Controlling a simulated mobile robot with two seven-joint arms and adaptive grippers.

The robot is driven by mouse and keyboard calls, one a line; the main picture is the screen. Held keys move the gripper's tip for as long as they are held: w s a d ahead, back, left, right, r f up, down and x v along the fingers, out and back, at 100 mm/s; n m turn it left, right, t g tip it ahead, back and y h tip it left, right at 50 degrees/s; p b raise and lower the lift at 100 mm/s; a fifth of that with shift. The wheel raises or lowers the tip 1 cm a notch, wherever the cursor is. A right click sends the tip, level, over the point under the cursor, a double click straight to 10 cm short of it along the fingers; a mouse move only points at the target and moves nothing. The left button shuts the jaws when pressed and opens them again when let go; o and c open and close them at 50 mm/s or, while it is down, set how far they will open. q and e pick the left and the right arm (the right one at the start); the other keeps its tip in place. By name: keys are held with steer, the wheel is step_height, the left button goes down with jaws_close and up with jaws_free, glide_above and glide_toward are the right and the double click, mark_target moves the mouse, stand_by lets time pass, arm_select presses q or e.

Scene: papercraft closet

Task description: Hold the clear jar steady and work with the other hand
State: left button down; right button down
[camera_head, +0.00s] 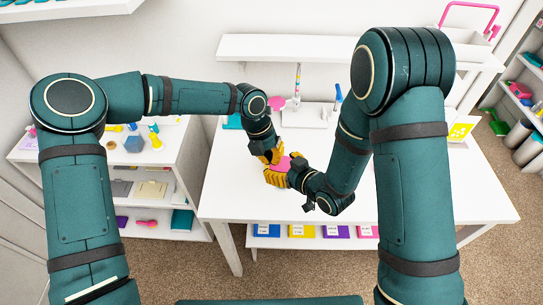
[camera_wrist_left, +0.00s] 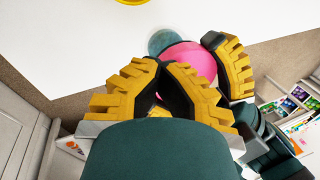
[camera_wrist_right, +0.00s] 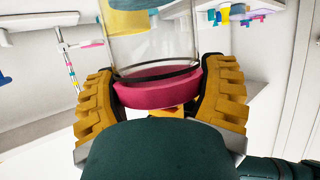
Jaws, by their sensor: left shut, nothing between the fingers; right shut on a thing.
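The clear jar (camera_wrist_right: 150,42) shows in the right wrist view, with a pink lid or band (camera_wrist_right: 160,90) at its near end. My right gripper (camera_wrist_right: 160,75) has its yellow fingers on both sides of the pink part and is shut on it. In the head view the pink part (camera_head: 284,163) sits above the white table between my grippers. My left gripper (camera_head: 268,154) is shut and empty close beside it. In the left wrist view its fingers (camera_wrist_left: 160,75) meet, with the pink part (camera_wrist_left: 190,62) just beyond. The jar's glass is mostly hidden in the head view.
The white table (camera_head: 420,195) has free room right of the grippers. A stand with a pink disc (camera_head: 275,103) and a white block (camera_head: 302,115) are at its back. A shelf unit (camera_head: 180,150) with small coloured objects stands at left.

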arm_select(q)
steer(key=n, duration=0.1)
steer(key=s+n, duration=0.1)
steer(key=shift+s+d+r+n+t, duration=0.1)
steer(key=shift+d+r+n+t, duration=0.1)
steer(key=shift+n+t, duration=0.2)
steer(key=shift+f, duration=0.1)
steer(key=c, duration=1.3)
jaws_free()
steer(key=shift+o, duration=0.8)
steer(key=shift+a, duration=0.15)
steer(key=shift+w, duration=0.2)
